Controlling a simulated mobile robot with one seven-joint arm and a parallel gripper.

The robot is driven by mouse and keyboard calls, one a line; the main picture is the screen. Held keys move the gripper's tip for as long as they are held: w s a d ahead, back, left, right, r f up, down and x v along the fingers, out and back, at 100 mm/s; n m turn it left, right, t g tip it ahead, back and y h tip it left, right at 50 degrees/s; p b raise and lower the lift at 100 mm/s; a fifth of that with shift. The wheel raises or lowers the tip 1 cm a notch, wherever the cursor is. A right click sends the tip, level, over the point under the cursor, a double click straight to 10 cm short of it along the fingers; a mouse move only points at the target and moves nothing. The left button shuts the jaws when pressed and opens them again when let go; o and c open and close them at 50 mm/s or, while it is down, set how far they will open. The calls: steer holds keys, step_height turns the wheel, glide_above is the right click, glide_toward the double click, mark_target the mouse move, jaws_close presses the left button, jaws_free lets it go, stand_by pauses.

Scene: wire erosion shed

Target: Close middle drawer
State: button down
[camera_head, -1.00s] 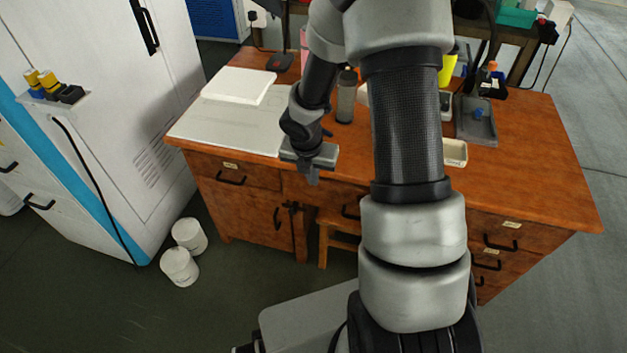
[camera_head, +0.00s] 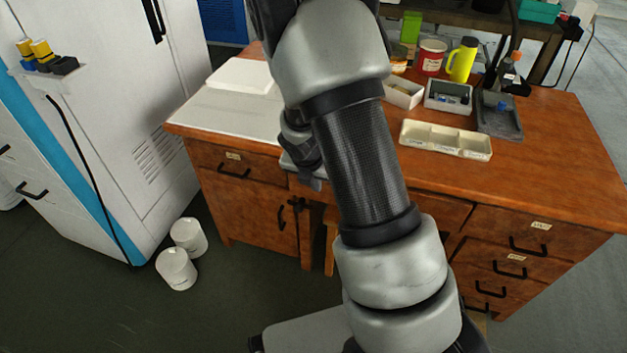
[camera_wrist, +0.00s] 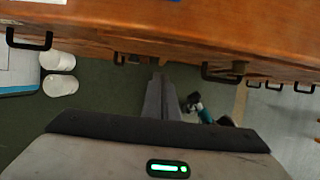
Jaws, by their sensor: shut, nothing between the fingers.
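The wooden desk (camera_head: 560,190) has a middle drawer (camera_head: 440,209) under its top, between the left drawer and the right-hand stack. My arm hides much of the drawer in the head view, so I cannot tell how far it stands out. Its black handle (camera_wrist: 222,73) shows in the wrist view, right of my fingers. My gripper (camera_head: 314,184) is at the desk's front edge, left of the middle drawer, partly behind my arm. In the wrist view my gripper (camera_wrist: 158,78) is shut and empty, pointing down near the desk front.
The left drawer (camera_head: 236,165) and right drawers (camera_head: 520,242) look closed. A cream divided tray (camera_head: 446,140), yellow mug (camera_head: 463,60) and small bins stand on the desk. White tubs (camera_head: 177,269) stand on the floor beside the white cabinet (camera_head: 105,90).

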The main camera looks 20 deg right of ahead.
steer(key=w+d, duration=0.2)
steer(key=w, duration=0.1)
steer(key=shift+w+d, duration=0.15)
steer(key=shift+w, duration=0.05)
